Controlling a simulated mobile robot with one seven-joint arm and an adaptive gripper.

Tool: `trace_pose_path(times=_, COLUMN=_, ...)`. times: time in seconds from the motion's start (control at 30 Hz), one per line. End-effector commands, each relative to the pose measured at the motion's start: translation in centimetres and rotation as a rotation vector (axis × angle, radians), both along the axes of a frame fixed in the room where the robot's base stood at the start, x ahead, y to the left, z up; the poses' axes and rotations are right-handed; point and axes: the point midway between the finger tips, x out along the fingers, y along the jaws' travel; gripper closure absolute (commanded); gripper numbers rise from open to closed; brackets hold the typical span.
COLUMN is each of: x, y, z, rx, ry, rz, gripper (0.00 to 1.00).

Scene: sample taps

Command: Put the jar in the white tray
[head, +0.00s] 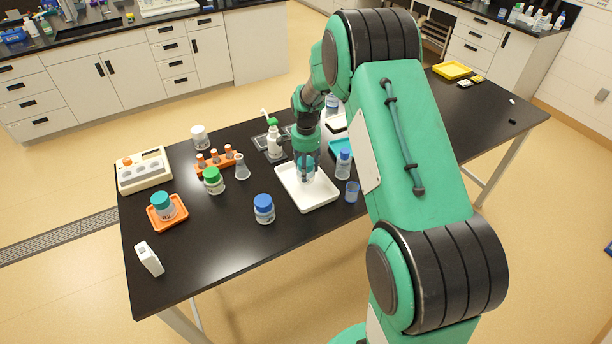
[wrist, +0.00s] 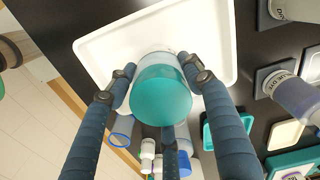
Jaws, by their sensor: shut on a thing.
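A clear jar with a teal lid (wrist: 162,95) is between the dark fingers of my gripper (wrist: 160,72), which are shut on its sides. In the head view the jar (head: 306,172) is partly hidden by my gripper (head: 306,165). The white tray (head: 328,200) lies flat on the black table below the jar, and its pale floor and rim (wrist: 108,42) show behind the jar in the wrist view. The jar is over the inside of the tray. I cannot tell whether its base touches the tray floor.
A blue-lidded jar (head: 264,209) stands left of the tray, and a blue cup (head: 352,191) and a blue-capped bottle (head: 343,163) stand right of it. A pump bottle (head: 274,140) is behind. Another teal-lidded jar (head: 164,206) sits on an orange tray (head: 180,218).

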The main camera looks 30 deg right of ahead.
Motion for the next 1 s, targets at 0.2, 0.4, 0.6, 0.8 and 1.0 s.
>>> trace_pose_path(times=0.2, x=0.0, y=0.0, z=-1.4, rx=0.0, ry=0.0, rz=0.0, gripper=0.78)
trace_pose_path(times=0.4, x=0.0, y=0.0, z=-3.4, rx=0.001, ry=0.001, rz=0.0, gripper=0.78)
trace_pose_path(times=0.6, x=0.0, y=0.0, z=-3.5, rx=0.0, ry=0.0, rz=0.0, gripper=0.78)
trace_pose_path(times=0.8, x=0.0, y=0.0, z=-3.6, rx=0.0, ry=0.0, rz=0.0, gripper=0.78)
trace_pose_path(times=1.0, x=0.0, y=0.0, z=-3.8, rx=0.0, ry=0.0, rz=0.0, gripper=0.3)
